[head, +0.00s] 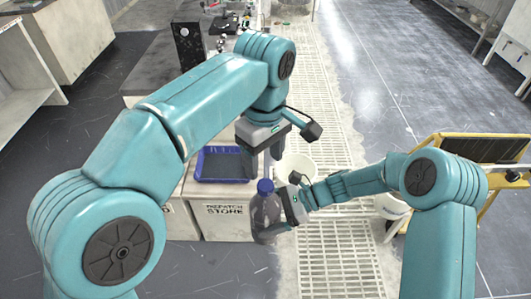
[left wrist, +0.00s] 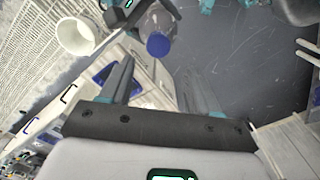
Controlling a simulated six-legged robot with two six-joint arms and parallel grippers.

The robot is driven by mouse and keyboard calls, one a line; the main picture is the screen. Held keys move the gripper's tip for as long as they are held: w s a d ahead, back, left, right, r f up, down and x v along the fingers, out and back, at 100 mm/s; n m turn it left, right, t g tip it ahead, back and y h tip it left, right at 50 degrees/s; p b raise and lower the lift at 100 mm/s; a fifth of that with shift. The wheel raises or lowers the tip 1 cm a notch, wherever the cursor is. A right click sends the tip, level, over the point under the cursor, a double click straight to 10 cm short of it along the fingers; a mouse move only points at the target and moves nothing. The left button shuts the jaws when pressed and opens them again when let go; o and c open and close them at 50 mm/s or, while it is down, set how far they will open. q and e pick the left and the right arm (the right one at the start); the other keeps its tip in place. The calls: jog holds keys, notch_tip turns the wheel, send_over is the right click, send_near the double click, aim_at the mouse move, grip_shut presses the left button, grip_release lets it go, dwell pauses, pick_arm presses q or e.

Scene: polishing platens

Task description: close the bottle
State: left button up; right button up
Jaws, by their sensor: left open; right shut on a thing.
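The bottle (head: 264,214) is a clear grey container held upright, with a blue cap (head: 265,186) on its top. My right gripper (head: 280,212) is shut on the bottle's body from the right. My left gripper (head: 261,164) is open and points down just above the cap, apart from it. In the left wrist view the blue cap (left wrist: 158,44) shows beyond the gap between the two open fingers, with nothing between them. The bottle's body (left wrist: 166,14) is partly hidden there. Whether the cap is fully seated cannot be told.
A blue tray (head: 222,166) lies on the bench (head: 228,222) behind the bottle. A yellow-framed stand (head: 440,150) is at the right. The dark floor in front is clear.

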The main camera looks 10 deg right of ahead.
aim_at(265, 184)
pick_arm(q)
jog(key=shift+d+r, duration=0.1)
jog(key=shift+r, duration=0.2)
jog(key=shift+f, duration=0.1)
jog(key=shift+f, duration=3.95)
grip_shut()
